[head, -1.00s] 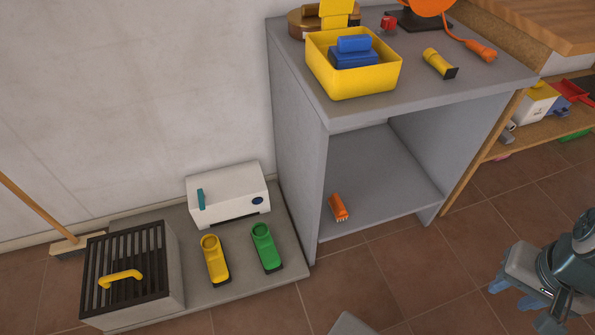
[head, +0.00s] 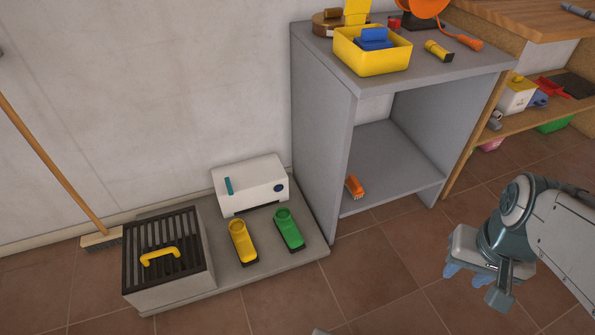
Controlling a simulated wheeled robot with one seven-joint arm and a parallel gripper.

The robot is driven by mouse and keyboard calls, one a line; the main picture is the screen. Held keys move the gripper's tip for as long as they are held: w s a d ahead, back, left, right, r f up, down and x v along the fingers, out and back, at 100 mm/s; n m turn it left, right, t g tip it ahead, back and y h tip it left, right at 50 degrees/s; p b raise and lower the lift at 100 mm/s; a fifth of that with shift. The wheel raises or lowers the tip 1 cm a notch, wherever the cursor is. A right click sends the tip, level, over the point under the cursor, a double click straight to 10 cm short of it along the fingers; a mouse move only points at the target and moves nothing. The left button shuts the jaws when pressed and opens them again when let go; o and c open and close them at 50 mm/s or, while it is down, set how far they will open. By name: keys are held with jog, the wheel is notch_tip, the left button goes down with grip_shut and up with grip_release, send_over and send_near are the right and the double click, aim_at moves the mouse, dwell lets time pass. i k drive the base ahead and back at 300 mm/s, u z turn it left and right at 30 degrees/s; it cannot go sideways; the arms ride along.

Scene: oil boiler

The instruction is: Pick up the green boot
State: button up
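The green boot (head: 289,228) stands on a low grey slab (head: 218,266) on the floor, in front of a white box. A yellow boot (head: 242,241) stands just left of it. My gripper (head: 468,275) is at the lower right, over the floor tiles, well to the right of the green boot and apart from it. Its blue-grey fingertips point down and left; the view does not show clearly how far apart they are.
The white box (head: 249,182) stands behind the boots. A slatted crate (head: 165,262) with a yellow handle is to the left. A grey open cabinet (head: 322,130) rises on the right, with an orange brush (head: 355,186) inside.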

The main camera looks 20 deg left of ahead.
aim_at(285, 224)
jog(key=u, duration=0.95)
jog(key=i, duration=1)
